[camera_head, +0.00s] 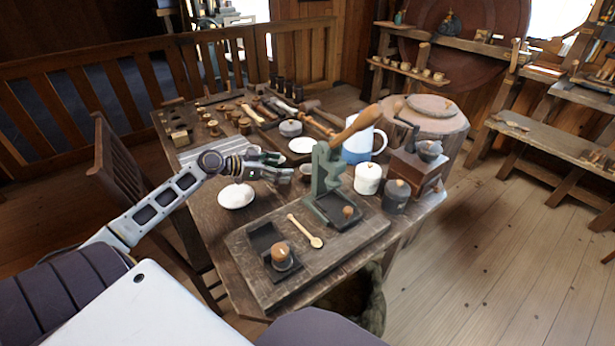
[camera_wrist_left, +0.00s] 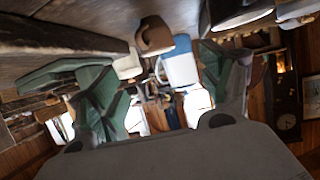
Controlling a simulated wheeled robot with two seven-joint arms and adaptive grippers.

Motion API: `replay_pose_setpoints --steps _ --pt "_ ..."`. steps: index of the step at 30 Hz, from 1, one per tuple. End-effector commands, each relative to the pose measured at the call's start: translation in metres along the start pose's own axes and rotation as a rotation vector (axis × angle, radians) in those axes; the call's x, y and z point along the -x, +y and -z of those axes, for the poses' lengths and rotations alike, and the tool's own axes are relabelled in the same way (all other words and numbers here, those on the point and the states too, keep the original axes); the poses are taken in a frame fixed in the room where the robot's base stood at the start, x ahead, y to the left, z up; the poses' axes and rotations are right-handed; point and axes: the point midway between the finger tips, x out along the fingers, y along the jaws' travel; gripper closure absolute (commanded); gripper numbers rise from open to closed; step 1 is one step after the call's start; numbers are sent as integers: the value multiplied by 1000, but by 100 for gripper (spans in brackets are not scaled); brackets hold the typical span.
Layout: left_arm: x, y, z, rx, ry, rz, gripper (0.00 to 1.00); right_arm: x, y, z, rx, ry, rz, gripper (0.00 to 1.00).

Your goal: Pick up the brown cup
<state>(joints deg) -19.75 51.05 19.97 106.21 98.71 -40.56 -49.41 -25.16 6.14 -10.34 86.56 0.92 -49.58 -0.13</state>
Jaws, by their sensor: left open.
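A small brown cup (camera_wrist_left: 153,35) shows in the left wrist view, which sees the scene upside down. It lies ahead of the fingers, between them from side to side and nearer the table top. In the head view a small cup-like shape (camera_head: 306,169), probably the same cup, stands just right of my left gripper (camera_head: 286,168), partly hidden beside the green press. My left gripper is open and empty, low over the table and pointing right; its two green fingers (camera_wrist_left: 165,90) are spread in the wrist view. My right gripper is not in view.
The green lever press (camera_head: 326,180) stands just right of the gripper. A white plate (camera_head: 236,196) lies in front. A white canister (camera_head: 368,178), a blue-and-white mug (camera_head: 357,146), a dark lidded pot (camera_head: 396,196) and a grinder (camera_head: 418,168) stand further right. Spools and tools fill the back.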

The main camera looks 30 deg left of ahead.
Motion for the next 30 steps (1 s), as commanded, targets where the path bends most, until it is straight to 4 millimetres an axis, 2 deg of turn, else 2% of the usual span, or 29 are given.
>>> replay_pose_setpoints --steps 21,30 --pt "-48 0 0 -1 1 0 21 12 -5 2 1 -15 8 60" --pt "-59 0 0 0 0 0 21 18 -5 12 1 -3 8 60"
